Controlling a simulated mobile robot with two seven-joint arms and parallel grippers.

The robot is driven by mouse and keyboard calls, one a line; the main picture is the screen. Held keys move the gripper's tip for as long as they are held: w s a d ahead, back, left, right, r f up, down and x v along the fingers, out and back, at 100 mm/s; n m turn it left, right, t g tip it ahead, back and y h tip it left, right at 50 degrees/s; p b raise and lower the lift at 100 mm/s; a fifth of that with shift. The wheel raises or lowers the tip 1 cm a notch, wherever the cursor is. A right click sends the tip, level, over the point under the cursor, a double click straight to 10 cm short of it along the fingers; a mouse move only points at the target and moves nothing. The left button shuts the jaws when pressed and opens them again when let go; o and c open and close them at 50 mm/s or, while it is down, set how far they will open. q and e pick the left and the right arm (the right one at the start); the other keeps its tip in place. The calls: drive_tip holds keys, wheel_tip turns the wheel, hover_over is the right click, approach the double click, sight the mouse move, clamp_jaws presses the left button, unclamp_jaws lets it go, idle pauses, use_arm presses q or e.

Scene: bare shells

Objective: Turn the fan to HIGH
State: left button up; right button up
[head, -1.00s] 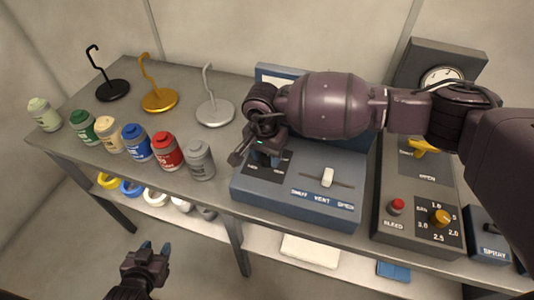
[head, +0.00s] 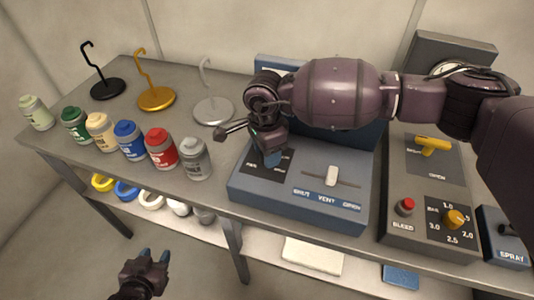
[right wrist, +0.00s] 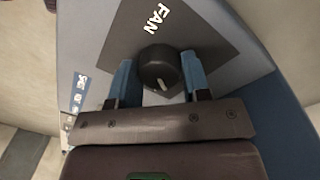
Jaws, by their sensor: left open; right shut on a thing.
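The fan knob (right wrist: 160,68) is a round black dial with a pale pointer line, on a dark plate marked FAN (right wrist: 157,19) in the right wrist view. My right gripper (right wrist: 160,80) has its blue fingers on either side of the knob and is shut on it. In the head view my right gripper (head: 271,155) covers the knob on the left part of the blue control box (head: 290,206). The speed markings around the knob are not readable. My left gripper (head: 154,255) is open and empty, low in front of the table.
The box's white slider (head: 331,176) sits above SHUT, VENT and OPEN. A grey box at right holds a yellow lever (head: 433,143), a red button (head: 405,206) and an orange knob (head: 455,219). Several paint jars, such as the red one (head: 161,151), and hook stands (head: 156,97) fill the left side.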

drive_tip(key=m, duration=0.3)
drive_tip(key=shift+m, duration=0.4)
drive_tip(key=m, duration=0.2)
drive_tip(key=shift+m, duration=0.3)
drive_tip(key=m, duration=0.6)
drive_tip(key=shift+d+r+y+p, duration=0.1)
drive_tip(key=shift+y+p, duration=0.25)
drive_tip(key=shift+y, duration=0.05)
drive_tip(key=m, duration=0.3)
drive_tip(key=shift+m+p, duration=0.3)
use_arm(q)
drive_tip(key=shift+s+r, duration=0.1)
drive_tip(key=shift+r, duration=0.55)
use_arm(e)
drive_tip(key=shift+m, duration=0.3)
use_arm(q)
drive_tip(key=shift+s, duration=0.15)
use_arm(e)
drive_tip(key=o, duration=0.9)
use_arm(q)
drive_tip(key=shift+w+r, duration=0.1)
drive_tip(key=shift+w, duration=0.15)
